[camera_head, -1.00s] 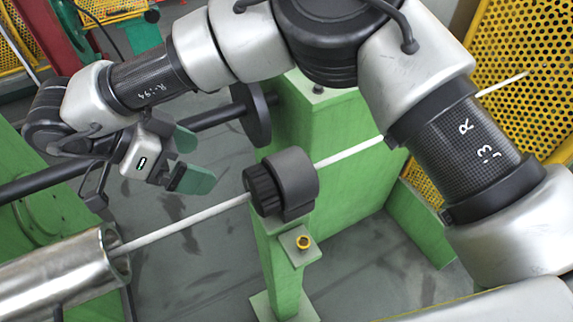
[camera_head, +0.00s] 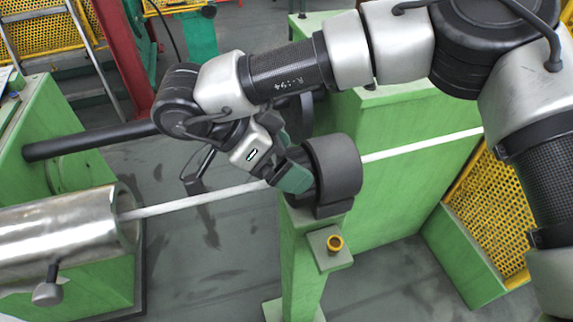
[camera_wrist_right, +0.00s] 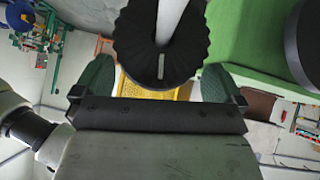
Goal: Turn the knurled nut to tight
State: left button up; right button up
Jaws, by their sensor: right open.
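The knurled nut (camera_wrist_right: 135,40) is black and ribbed, with a pale mark on its lower face. It sits around a white rod (camera_wrist_right: 171,18). In the head view it is mostly hidden behind a finger, at the left face of the dark round housing (camera_head: 338,168). My right gripper (camera_head: 282,152) is open at the nut. In the right wrist view its two green fingers (camera_wrist_right: 158,82) stand one on each side of the nut, apart, and whether they touch it is not clear. My left gripper is not in view.
A green post (camera_head: 300,255) carries the housing and a small bracket with a brass bushing (camera_head: 334,243). A metal tube (camera_head: 60,240) with a handle lies at left. The white rod runs between tube and housing. Yellow mesh guards (camera_head: 490,215) stand at right.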

jog(key=shift+d, duration=0.15)
jog(key=shift+c, duration=0.3)
jog(key=c, duration=0.5)
jog(key=shift+o, duration=0.2)
jog(key=shift+s+f+t+b, duration=0.25)
jog(key=shift+t+b, duration=0.25)
jog(key=shift+b, duration=0.55)
jog(key=shift+s+d+r+m+t+y+b, duration=0.1)
jog(key=shift+m+t+y+b, duration=0.2)
jog(key=shift+m+b, duration=0.15)
jog(key=shift+r, duration=0.1)
jog(key=o, duration=0.5)
